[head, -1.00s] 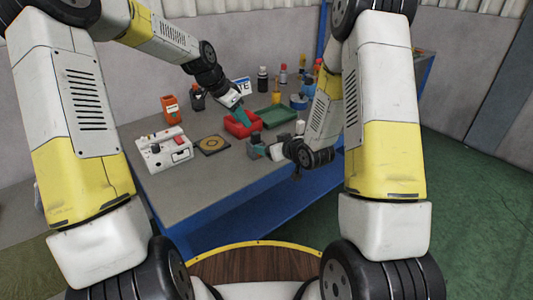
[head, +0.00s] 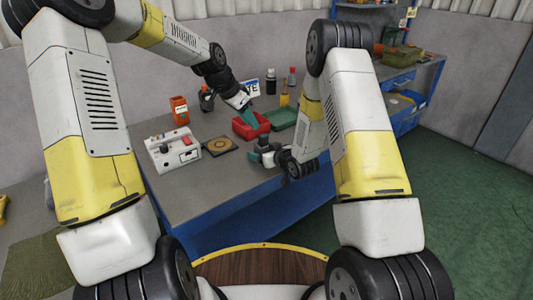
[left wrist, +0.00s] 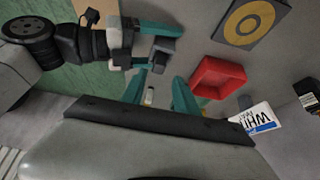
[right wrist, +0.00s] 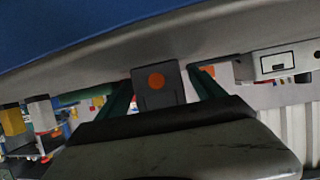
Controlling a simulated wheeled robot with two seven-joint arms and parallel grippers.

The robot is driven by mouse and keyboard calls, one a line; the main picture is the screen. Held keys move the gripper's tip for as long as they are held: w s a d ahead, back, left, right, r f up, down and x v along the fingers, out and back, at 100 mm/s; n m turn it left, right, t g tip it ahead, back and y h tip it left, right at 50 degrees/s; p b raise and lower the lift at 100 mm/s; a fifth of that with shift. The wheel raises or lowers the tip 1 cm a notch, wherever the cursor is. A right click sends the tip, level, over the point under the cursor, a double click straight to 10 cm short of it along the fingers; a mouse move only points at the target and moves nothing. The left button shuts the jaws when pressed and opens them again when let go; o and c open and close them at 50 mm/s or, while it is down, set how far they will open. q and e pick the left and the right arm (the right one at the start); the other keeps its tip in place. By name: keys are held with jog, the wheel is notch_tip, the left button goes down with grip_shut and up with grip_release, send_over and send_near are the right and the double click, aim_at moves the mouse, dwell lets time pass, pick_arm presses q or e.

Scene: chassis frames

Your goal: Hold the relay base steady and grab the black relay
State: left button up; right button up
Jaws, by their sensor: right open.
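A dark grey block with an orange round mark (right wrist: 157,82) shows between the teal fingers of my right gripper (right wrist: 160,97) in the right wrist view, with narrow gaps on both sides. In the head view my right gripper (head: 260,160) is low at the table's front edge, by this dark block (head: 264,144). My left gripper (head: 248,114) is over the red tray (head: 240,129); its fingers (left wrist: 158,90) are apart and empty in the left wrist view. I cannot tell for sure whether the block is the relay or its base.
A white switch box (head: 160,153) and a dark pad with a yellow ring (head: 231,148) lie left of the red tray. The table's front left is bare.

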aim_at(263, 135)
jog(key=c, duration=1.6)
pick_arm(q)
jog(key=shift+o, duration=1.3)
jog(key=w+d+r+m+g+y, duration=0.1)
jog(key=w+d+r+g+y, duration=0.1)
jog(key=w+d+r+y, duration=0.1)
jog(key=f, duration=0.3)
jog(key=d+f, duration=0.1)
jog(key=f, duration=0.7)
jog(key=shift+w+d+f, duration=0.15)
jog(key=shift+d+f, duration=0.05)
jog(key=shift+d, duration=0.15)
